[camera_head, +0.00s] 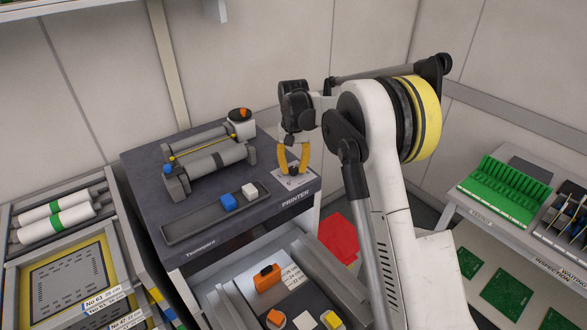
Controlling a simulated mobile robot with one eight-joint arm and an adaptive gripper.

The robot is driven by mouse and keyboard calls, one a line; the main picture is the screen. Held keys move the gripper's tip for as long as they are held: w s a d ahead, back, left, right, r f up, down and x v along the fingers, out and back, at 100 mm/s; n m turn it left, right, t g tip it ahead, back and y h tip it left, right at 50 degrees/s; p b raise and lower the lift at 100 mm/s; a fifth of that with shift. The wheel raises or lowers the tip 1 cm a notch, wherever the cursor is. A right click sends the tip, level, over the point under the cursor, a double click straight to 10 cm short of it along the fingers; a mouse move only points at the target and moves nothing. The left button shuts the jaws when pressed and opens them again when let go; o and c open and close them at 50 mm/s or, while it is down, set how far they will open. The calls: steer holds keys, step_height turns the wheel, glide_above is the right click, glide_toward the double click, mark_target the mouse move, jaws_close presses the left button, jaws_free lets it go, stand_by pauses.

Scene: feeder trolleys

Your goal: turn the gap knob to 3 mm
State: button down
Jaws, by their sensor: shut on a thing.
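My gripper (293,160) points down with its yellow fingers over a pale marked plate (298,183) at the front right corner of the printer top. Its fingertips are shut on the gap knob at that plate. The knob is mostly hidden by the fingers, and its pointer and the scale marks are too small to read. The printer (142,172) has a dark grey top with a roller unit (218,161) lying across it. A black cap with an orange mark (240,114) sits on a white block behind the rollers.
An open drawer (243,308) below holds an orange item (267,277). An inspection table (480,222) with a green rack (510,190) stands right.

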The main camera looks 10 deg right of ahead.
mark_target(294, 169)
steer(key=c, duration=1.1)
jaws_free()
steer(key=shift+o, duration=0.2)
step_height(294, 169, up, 12)
